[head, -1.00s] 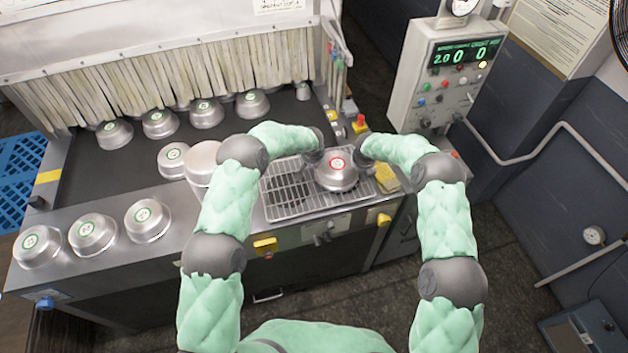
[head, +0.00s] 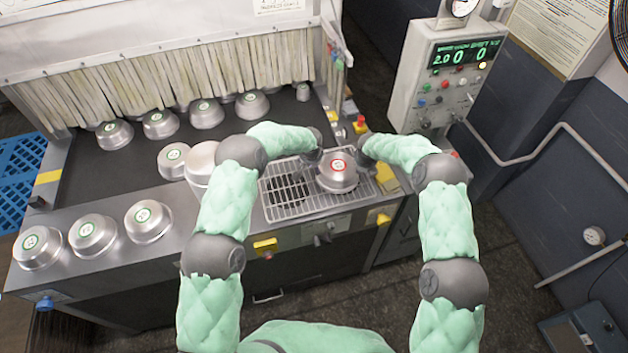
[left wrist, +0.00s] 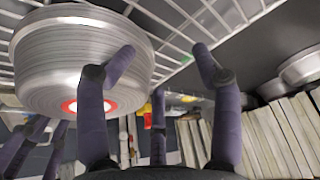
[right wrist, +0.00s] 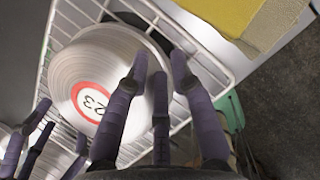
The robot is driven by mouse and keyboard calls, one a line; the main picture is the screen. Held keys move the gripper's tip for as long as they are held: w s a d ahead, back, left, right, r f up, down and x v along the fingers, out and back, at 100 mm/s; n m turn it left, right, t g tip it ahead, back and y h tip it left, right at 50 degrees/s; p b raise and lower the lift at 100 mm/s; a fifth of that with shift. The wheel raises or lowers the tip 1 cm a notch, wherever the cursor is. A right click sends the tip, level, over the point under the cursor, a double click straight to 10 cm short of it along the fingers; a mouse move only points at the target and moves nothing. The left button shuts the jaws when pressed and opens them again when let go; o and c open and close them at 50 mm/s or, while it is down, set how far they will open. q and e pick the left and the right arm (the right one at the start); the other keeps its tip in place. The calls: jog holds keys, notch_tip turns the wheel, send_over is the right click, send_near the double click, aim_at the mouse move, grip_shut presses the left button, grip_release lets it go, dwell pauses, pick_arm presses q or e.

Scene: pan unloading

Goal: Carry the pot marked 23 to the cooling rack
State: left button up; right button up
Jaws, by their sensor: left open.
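The pot marked 23 (head: 338,180) is a silver metal pot with a red-ringed label on top. It sits on the wire cooling rack (head: 272,208), towards its right side. The number reads clearly on the pot in the right wrist view (right wrist: 92,70). My left gripper (head: 314,157) is open beside the pot's left side; in the left wrist view its fingers (left wrist: 162,58) stand apart near the pot (left wrist: 60,60). My right gripper (right wrist: 160,62) is at the pot's right edge; its fingers overlap the rim, and whether they grip it is unclear.
Several similar pots with green-ringed labels stand on the dark belt (head: 90,170) and along the front ledge (head: 185,215). A strip curtain (head: 180,85) hangs behind. A control box (head: 450,85) stands at the right. A yellow pad (head: 387,178) lies just right of the rack.

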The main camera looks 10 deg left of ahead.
pick_arm(q)
jog(key=shift+d, duration=0.1)
pick_arm(e)
jog(key=shift+a, duration=0.1)
pick_arm(q)
jog(key=v, duration=0.8)
pick_arm(e)
jog(key=o, duration=0.8)
jog(key=shift+r, duration=0.1)
jog(key=v, duration=1.2)
pick_arm(q)
jog(key=shift+f, duration=0.1)
